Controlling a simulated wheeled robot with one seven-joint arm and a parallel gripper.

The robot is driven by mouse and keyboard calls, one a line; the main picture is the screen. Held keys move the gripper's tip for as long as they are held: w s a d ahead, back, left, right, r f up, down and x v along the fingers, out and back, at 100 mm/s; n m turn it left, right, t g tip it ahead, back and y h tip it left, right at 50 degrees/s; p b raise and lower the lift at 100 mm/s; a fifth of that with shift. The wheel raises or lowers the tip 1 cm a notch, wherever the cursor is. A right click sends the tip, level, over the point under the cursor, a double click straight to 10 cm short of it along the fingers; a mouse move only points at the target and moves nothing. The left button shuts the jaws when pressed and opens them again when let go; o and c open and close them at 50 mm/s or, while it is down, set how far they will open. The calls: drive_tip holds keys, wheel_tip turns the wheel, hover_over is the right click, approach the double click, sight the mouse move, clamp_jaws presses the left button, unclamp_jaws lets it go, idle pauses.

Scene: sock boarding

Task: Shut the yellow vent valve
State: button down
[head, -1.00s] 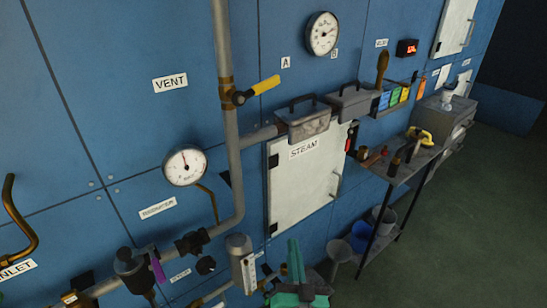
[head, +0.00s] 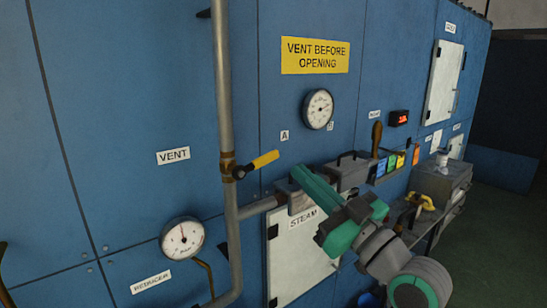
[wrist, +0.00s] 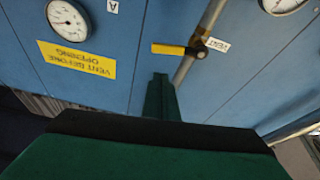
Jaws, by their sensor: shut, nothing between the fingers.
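The yellow vent valve handle (head: 264,161) sticks out to the right of the grey vertical pipe (head: 225,95), tilted slightly up, across the pipe's line. Its pivot is at a brass fitting (head: 227,165) next to the VENT label (head: 173,155). In the wrist view, which is upside down, the handle (wrist: 170,49) points left from the pipe. My green gripper (head: 300,174) is shut and empty, its tip a little right of and below the handle's free end in the head picture. In the wrist view the gripper finger (wrist: 158,80) is below the handle, with a visible gap.
Grey lidded boxes (head: 348,172) stick out from the wall right of the valve, partly behind my gripper. A pressure gauge (head: 183,239) is at lower left and another gauge (head: 318,109) at upper right. A yellow warning sign (head: 315,56) is above. The wall around VENT is clear.

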wheel_tip(320, 180, up, 2)
drive_tip(key=n+g, duration=0.1)
wheel_tip(320, 180, up, 4)
hover_over(274, 156)
drive_tip(key=s+a, duration=0.1)
drive_tip(key=s, duration=0.2)
drive_tip(key=shift+n+y, duration=0.3)
drive_tip(key=shift+y, duration=0.1)
drive_tip(key=shift+d+f, duration=0.25)
drive_tip(key=shift+f, duration=0.75)
drive_tip(key=shift+d+f, duration=0.2)
drive_tip(key=shift+f, duration=0.8)
drive_tip(key=shift+a, duration=0.1)
